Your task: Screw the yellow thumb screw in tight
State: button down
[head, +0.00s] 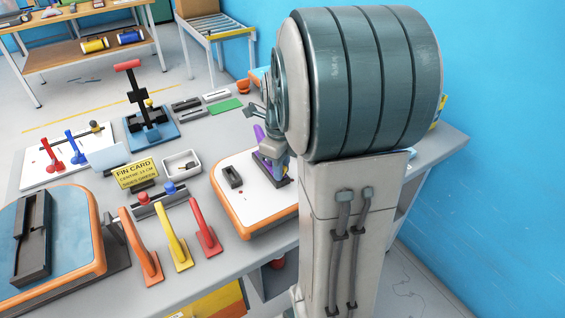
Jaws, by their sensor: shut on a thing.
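My gripper (276,160) points down at the purple fin (260,134), which stands in a dark purple base on the small white board with an orange rim (225,201). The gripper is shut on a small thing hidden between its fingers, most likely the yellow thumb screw. I cannot make out that screw, or how deep it sits. A red thumb screw (142,198) and a blue thumb screw (169,188) stand in a dark holder left of the board.
Orange (141,249), yellow (174,238) and red (206,228) fins stand in front of the holder. A yellow fin card (135,173) and a white tray (182,166) are close by. A blue board (78,220) lies at the left. A black pump (140,100) stands behind.

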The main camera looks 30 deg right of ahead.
jog(key=shift+m, duration=0.8)
jog(key=shift+p, duration=0.3)
jog(key=shift+r+m+p, duration=0.15)
jog(key=shift+m+p, duration=0.3)
jog(key=shift+m, duration=0.25)
jog(key=shift+m+p, duration=0.5)
jog(key=shift+m, duration=0.5)
jog(key=shift+a, duration=0.1)
jog(key=shift+m+p, duration=1.4)
jog(key=shift+m, duration=0.3)
